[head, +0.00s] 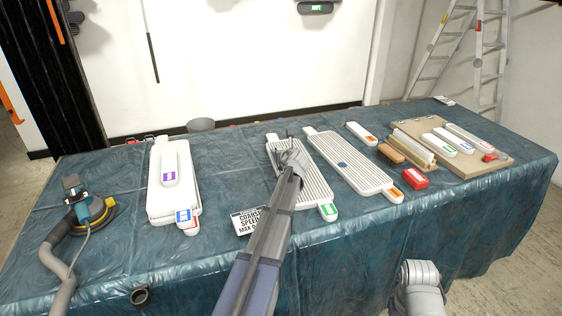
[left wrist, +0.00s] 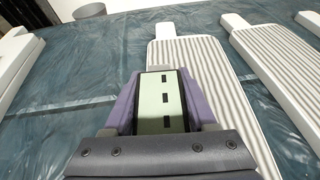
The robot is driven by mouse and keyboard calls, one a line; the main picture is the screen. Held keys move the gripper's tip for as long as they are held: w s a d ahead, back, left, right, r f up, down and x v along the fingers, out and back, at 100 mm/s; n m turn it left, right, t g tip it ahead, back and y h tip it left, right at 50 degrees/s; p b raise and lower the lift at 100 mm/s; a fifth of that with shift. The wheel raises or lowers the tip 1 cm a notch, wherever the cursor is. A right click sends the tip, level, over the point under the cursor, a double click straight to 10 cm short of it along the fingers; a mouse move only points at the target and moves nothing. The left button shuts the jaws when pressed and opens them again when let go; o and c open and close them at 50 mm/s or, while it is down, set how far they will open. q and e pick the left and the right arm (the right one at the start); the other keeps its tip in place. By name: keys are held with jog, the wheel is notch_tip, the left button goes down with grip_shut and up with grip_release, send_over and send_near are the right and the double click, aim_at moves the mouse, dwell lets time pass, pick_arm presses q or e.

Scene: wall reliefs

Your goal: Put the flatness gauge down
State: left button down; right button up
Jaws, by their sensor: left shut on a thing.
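My left gripper (head: 291,154) is over the far part of the left ribbed white panel (head: 312,184) in the head view. In the left wrist view, its purple fingers (left wrist: 163,88) are shut on a pale green block with black marks (left wrist: 160,103), which I take to be the flatness gauge. In the head view the arm and gripper mostly hide this piece. The ribbed panel shows just beyond and right of the gripper in the wrist view. I cannot tell whether the held piece touches anything below. My right gripper is not in view; only a grey arm part shows at bottom right.
Bare cloth lies front right.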

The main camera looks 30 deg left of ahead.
pick_arm(q)
notch_tip(320, 180, down, 3)
jog(key=shift+r+b, duration=0.15)
jog(key=shift+b, duration=0.7)
jog(key=shift+r, duration=0.1)
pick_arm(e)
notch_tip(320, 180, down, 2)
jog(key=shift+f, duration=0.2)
pick_arm(q)
jog(key=c, duration=0.7)
grip_release()
jog(key=o, duration=0.5)
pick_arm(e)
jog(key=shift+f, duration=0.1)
